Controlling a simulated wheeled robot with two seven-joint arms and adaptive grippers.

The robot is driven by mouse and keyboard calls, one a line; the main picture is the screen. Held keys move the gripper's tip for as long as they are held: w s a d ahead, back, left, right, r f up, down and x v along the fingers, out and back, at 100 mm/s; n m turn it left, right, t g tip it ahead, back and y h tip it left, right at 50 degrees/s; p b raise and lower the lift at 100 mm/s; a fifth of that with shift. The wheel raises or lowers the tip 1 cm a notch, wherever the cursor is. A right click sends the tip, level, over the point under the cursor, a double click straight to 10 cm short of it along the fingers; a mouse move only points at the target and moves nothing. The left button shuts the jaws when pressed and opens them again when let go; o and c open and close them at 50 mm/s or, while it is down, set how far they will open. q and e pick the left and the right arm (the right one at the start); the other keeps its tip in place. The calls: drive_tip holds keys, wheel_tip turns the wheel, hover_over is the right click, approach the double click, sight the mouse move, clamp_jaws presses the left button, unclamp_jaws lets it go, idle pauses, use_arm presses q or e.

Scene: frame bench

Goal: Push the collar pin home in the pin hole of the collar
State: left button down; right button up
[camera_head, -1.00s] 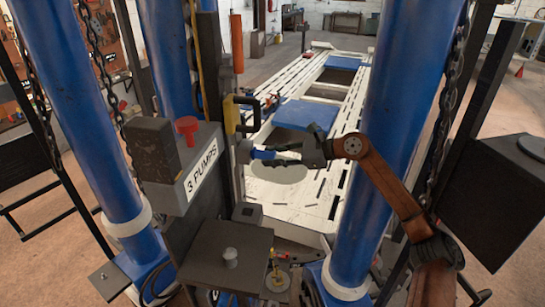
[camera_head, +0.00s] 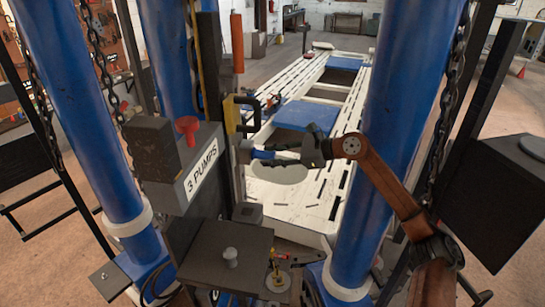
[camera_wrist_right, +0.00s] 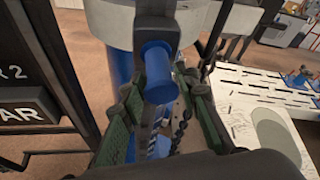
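The collar pin shows as a blue cylinder (camera_head: 262,154) in the head view, lying roughly level just left of my right gripper (camera_head: 280,156). The pin hole is hidden. My left gripper is not in view.
Blue columns (camera_head: 395,110) with hanging chains stand on both sides. A long white lift platform (camera_head: 310,210) lies behind the gripper.

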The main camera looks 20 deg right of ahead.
drive_tip(key=o, duration=0.4)
drive_tip(key=shift+a, duration=0.15)
drive_tip(key=shift+o, duration=0.2)
drive_tip(key=v, duration=1.2)
